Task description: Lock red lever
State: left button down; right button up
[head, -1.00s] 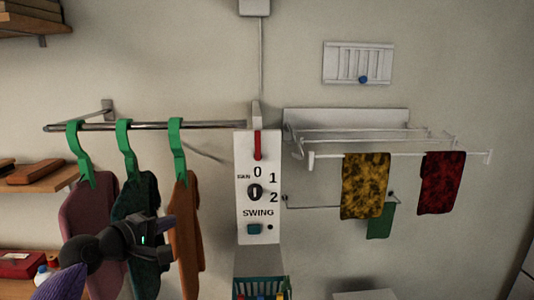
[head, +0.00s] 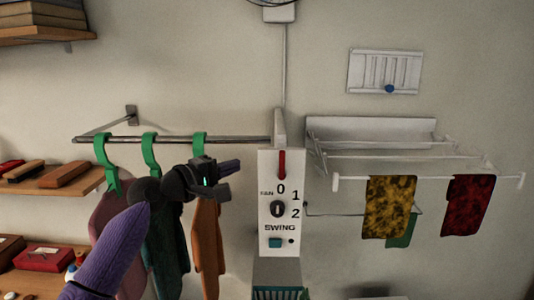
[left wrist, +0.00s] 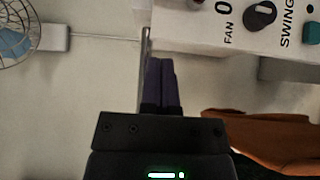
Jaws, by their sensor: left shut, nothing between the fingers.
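The red lever (head: 282,163) hangs down on the front of a white control panel (head: 268,190), above the "FAN 0 1 2" marks. My left gripper (head: 238,165) is shut and empty, to the left of the panel and a little apart from the lever in the head view. In the left wrist view its purple fingertips (left wrist: 161,62) lie together, close to the panel's edge. My right gripper is not in view.
A rail (head: 180,139) with green hangers and clothes runs to the panel behind my left arm. A white drying rack (head: 430,176) with a yellow and a red cloth is on the right. A black knob (head: 278,209) and a teal button (head: 275,243) sit below the lever.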

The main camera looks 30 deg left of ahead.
aim_at(266, 161)
pick_arm(q)
jog(key=w+d+p, duration=0.1)
jog(key=w, duration=0.1)
jog(key=w+d+p, duration=0.1)
jog(key=w, duration=0.1)
jog(key=w+d+p, duration=0.1)
jog(key=w, duration=0.1)
jog(key=shift+w+d+r, duration=0.15)
jog(key=shift+w+d, duration=0.05)
jog(key=shift+d, duration=0.2)
jog(key=shift+w+d+p, duration=0.15)
jog(key=shift+d+p, duration=0.15)
jog(key=shift+p, duration=0.05)
jog(key=shift+w+d+f, duration=0.1)
jog(key=shift+f, duration=0.1)
